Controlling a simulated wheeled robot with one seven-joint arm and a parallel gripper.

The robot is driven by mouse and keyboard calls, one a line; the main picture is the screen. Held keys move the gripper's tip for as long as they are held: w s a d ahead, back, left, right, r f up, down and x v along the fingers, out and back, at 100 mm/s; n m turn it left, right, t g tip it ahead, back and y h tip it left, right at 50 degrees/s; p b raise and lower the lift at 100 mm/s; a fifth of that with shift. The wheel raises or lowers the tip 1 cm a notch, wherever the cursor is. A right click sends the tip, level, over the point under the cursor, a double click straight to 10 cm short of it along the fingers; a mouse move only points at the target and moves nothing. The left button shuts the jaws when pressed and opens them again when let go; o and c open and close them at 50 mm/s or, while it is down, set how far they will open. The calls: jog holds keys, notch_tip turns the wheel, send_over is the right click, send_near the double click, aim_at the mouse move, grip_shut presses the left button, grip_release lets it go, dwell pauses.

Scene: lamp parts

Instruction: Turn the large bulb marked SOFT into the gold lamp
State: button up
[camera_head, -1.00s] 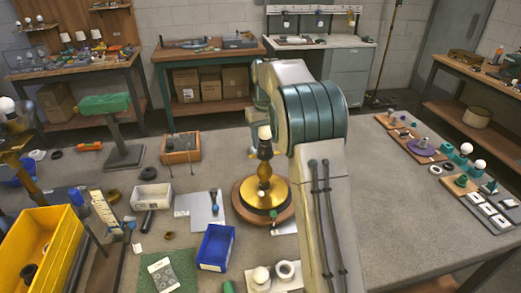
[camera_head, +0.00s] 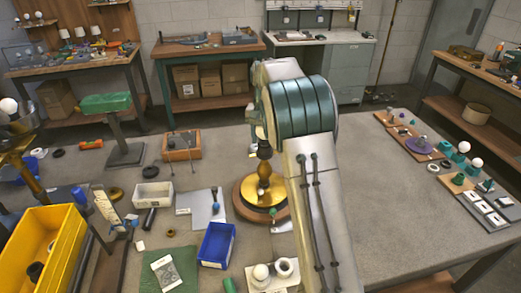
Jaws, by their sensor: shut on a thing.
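The gold lamp (camera_head: 264,187) stands upright on a round wooden base near the middle of the bench. A dark socket (camera_head: 265,150) tops its stem. A small pale bulb shape (camera_head: 260,132) shows just above the socket, partly covered by my arm. I cannot read any marking on it, nor tell whether it is seated in the socket. My gripper is hidden behind my own arm, which rises just right of the lamp.
A blue bin (camera_head: 216,245) and a white holder with a round bulb (camera_head: 261,272) stand in front of the lamp. A yellow bin (camera_head: 48,245) is at left. Several bulbs and parts line the right edge.

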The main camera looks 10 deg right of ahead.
jog(key=shift+s+f+m, duration=0.1)
jog(key=shift+f+m, duration=0.25)
jog(key=shift+m, duration=0.15)
jog(key=m+p, duration=0.1)
jog(key=m, duration=0.2)
jog(key=shift+a+r+m, duration=0.1)
jog(key=shift+m, duration=0.2)
jog(key=m+p, duration=0.1)
jog(key=m, duration=0.2)
jog(key=m+p, duration=0.2)
jog(key=m, duration=0.2)
jog(key=m+p, duration=0.1)
jog(key=m, duration=0.2)
jog(key=shift+f, duration=0.2)
